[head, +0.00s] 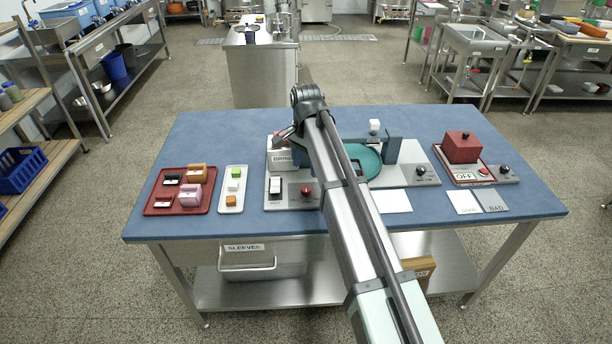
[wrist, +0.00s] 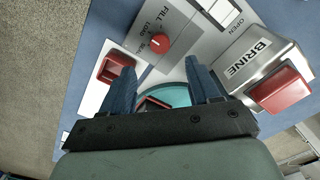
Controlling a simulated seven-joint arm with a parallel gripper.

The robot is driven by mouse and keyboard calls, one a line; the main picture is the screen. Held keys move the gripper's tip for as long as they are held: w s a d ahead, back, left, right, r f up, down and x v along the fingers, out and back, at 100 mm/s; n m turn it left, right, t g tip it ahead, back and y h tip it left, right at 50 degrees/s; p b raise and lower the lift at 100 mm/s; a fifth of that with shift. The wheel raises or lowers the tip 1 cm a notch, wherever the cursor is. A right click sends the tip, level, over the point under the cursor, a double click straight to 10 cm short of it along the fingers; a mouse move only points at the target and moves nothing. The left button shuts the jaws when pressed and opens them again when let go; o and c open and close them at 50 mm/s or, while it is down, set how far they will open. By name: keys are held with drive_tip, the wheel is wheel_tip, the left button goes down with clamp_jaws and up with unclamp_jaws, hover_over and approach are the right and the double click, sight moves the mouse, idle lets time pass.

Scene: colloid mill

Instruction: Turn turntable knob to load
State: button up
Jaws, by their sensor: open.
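The turntable knob (wrist: 160,41) is a small red round knob with a pale pointer mark on a grey panel. In the head view the red knob (head: 306,190) is just left of my arm. My gripper (wrist: 157,66) is open, its two blue fingers apart with nothing between them. In the wrist view the knob lies beyond the fingertips, apart from them. The teal turntable (wrist: 178,97) shows between the fingers; in the head view my arm partly hides the turntable (head: 367,160).
A BRINE box (wrist: 262,58) with a red part stands right of the fingers in the wrist view. A white rocker switch (head: 277,187) is left of the knob. A red open-topped piece (wrist: 113,68) is near the left finger. Red tray (head: 153,208) and white tray (head: 224,208) lie left.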

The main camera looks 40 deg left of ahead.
drive_tip(key=shift+r, duration=2.5)
